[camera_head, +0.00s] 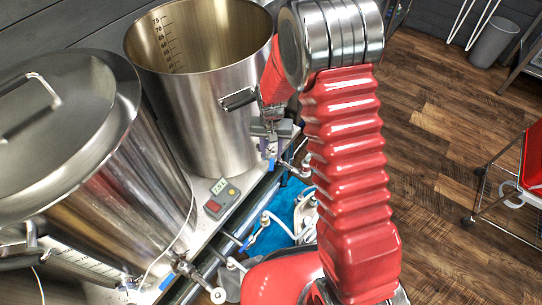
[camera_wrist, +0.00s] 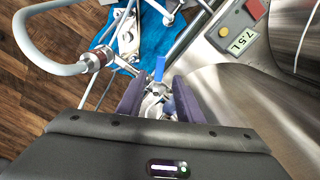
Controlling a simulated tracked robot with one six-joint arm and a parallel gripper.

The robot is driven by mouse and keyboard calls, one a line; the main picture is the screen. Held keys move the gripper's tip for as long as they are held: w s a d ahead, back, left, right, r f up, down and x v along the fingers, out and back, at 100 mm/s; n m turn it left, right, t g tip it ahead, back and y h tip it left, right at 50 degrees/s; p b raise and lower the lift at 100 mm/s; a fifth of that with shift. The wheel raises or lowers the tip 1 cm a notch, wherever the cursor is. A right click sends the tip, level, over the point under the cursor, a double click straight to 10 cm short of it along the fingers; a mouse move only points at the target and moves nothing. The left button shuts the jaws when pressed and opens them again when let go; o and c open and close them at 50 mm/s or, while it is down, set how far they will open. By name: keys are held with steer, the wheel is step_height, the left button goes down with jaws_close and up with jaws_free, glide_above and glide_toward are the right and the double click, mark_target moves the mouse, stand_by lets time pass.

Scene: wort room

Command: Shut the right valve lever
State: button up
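The right valve is on the open steel pot (camera_head: 195,110), and its blue lever (camera_head: 271,162) shows just below my gripper (camera_head: 273,132). In the wrist view my gripper (camera_wrist: 156,88) has its two purple fingers apart, one on each side of the metal valve body (camera_wrist: 154,98). The blue lever (camera_wrist: 160,68) sticks out beyond the fingertips, between their lines. I cannot tell whether a finger touches the valve. Part of the valve is hidden by the gripper and my arm. The left valve (camera_head: 180,266), with a blue lever, is on the lidded pot (camera_head: 120,200).
A grey control box (camera_head: 222,198) stands between the pots; its display also shows in the wrist view (camera_wrist: 240,41). A grey hose (camera_wrist: 60,68) runs close on the left.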

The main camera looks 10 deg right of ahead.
steer(key=shift+r, duration=0.4)
steer(key=shift+c, duration=0.2)
steer(key=shift+c, duration=0.9)
steer(key=shift+s+r, duration=0.2)
steer(key=shift+r, duration=0.4)
steer(key=shift+c, duration=1.4)
steer(key=shift+n+t, duration=0.6)
steer(key=s+r, duration=0.1)
steer(key=r, duration=0.3)
steer(key=s+d+r, duration=0.1)
steer(key=r, duration=0.3)
steer(key=s+r, duration=0.1)
steer(key=r, duration=0.3)
steer(key=shift+s+d+r, duration=0.15)
steer(key=shift+s+d, duration=0.15)
jaws_close()
steer(key=s+d+r+n+t, duration=0.1)
steer(key=s+r+t, duration=0.1)
steer(key=s+r, duration=0.7)
steer(key=s+d+r+n+t, duration=0.1)
steer(key=s+d+r+t, duration=0.1)
steer(key=s+r, duration=0.8)
steer(key=shift+s+d+r, duration=0.15)
steer(key=shift+s+d, duration=0.15)
steer(key=shift+s, duration=0.5)
